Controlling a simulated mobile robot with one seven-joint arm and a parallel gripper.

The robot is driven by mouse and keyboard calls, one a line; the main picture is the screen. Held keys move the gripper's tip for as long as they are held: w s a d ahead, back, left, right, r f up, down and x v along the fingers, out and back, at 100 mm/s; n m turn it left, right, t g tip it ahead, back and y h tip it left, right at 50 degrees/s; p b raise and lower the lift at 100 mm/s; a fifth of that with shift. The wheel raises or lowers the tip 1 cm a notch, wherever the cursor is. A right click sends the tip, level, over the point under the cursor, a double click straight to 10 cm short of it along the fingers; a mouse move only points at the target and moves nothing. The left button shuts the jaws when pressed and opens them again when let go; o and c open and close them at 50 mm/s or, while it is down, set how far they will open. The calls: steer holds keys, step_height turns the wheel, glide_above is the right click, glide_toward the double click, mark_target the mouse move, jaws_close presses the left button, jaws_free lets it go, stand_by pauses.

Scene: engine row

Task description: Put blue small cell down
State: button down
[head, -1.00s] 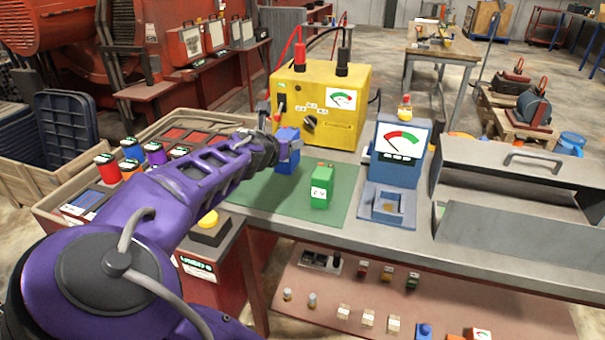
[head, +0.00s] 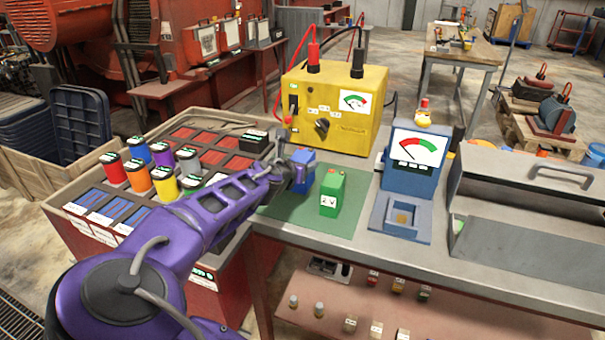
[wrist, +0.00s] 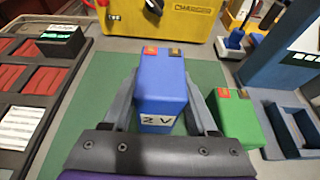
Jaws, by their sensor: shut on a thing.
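The blue small cell (wrist: 162,75) is a box marked "2 V" with red and black patches on top. My gripper (wrist: 163,95) is shut on it, one finger on each side. In the head view the blue cell (head: 303,171) shows at the end of my arm, over the left part of the green mat (head: 275,207). I cannot tell whether its underside touches the mat. A green cell (head: 332,192) stands on the mat just right of the blue one; it also shows in the wrist view (wrist: 235,120).
A blue gauge stand (head: 409,178) is to the right, beside a grey open metal box (head: 520,190). At left is a tray (head: 75,165) with several coloured cylinders and red slots. The mat's front part is clear.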

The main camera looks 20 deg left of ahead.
steer(key=shift+f, duration=1.25)
steer(key=shift+f, duration=0.2)
steer(key=shift+c, duration=0.9)
jaws_free()
